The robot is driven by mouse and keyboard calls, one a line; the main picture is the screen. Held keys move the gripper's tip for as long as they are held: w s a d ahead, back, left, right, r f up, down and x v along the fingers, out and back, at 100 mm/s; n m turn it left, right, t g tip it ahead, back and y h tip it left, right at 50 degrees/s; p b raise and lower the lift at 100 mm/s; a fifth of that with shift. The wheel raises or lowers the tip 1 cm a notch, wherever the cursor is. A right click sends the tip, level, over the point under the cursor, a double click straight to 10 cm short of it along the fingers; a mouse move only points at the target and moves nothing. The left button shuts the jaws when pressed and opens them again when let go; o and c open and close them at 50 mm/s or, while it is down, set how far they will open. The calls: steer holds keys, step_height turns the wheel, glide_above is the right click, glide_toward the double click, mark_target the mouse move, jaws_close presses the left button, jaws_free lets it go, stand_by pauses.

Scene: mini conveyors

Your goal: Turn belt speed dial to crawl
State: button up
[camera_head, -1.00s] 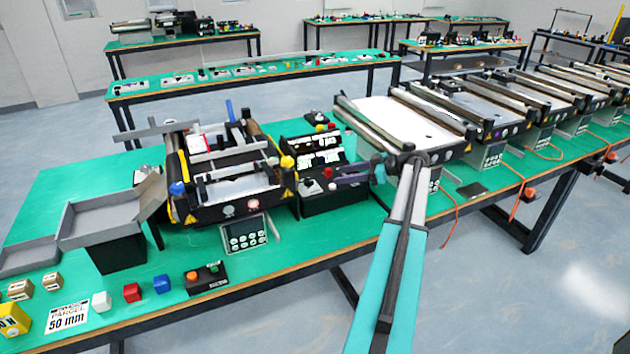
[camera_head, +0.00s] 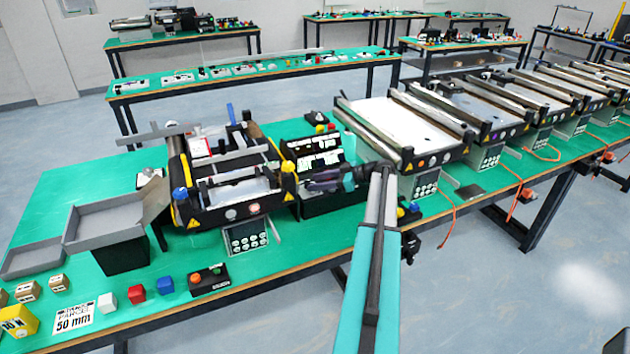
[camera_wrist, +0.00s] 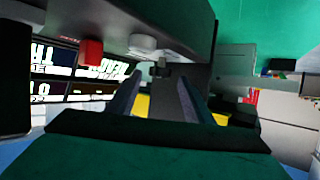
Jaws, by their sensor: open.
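The black control box (camera_head: 332,203) stands on the green bench, right of the small conveyor. In the wrist view, a red button (camera_wrist: 91,51) and a round white knob-like part (camera_wrist: 148,42) sit on a dark panel. I cannot tell for certain which part is the belt speed dial, and no dial marking is readable. My gripper (camera_head: 314,182) reaches in from the right over the box and hides much of its top. In the wrist view its two fingers (camera_wrist: 160,95) are apart, with a small dark part beyond them near the white one. No grip on anything shows.
Lit display panels (camera_head: 320,160) stand behind the box. The small conveyor (camera_head: 235,200) is close on its left, with a keypad (camera_head: 248,238) in front. Larger conveyors (camera_head: 400,130) line the bench to the right. Bare green bench lies in front of the box.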

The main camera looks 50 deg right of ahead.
steer(key=shift+x, duration=0.75)
steer(key=c, duration=1.1)
steer(key=shift+o, duration=0.3)
steer(key=shift+a+f+m+h+b, duration=0.15)
steer(key=shift+m+h+b, duration=0.15)
steer(key=shift+b, duration=0.4)
steer(key=m+h+b, duration=0.1)
steer(key=b, duration=0.1)
steer(key=shift+s+a+t+b, duration=0.1)
steer(key=shift+a+t+b, duration=0.05)
steer(key=shift+t+b, duration=0.2)
steer(key=m+h+b, duration=0.1)
steer(key=b, duration=0.1)
steer(key=m+h+b, duration=0.1)
steer(key=b, duration=0.2)
steer(key=shift+a+t+h, duration=0.25)
steer(key=shift+t+h, duration=0.1)
steer(key=shift+h, duration=0.05)
steer(key=shift+m+b, duration=0.35)
steer(key=shift+m, duration=0.05)
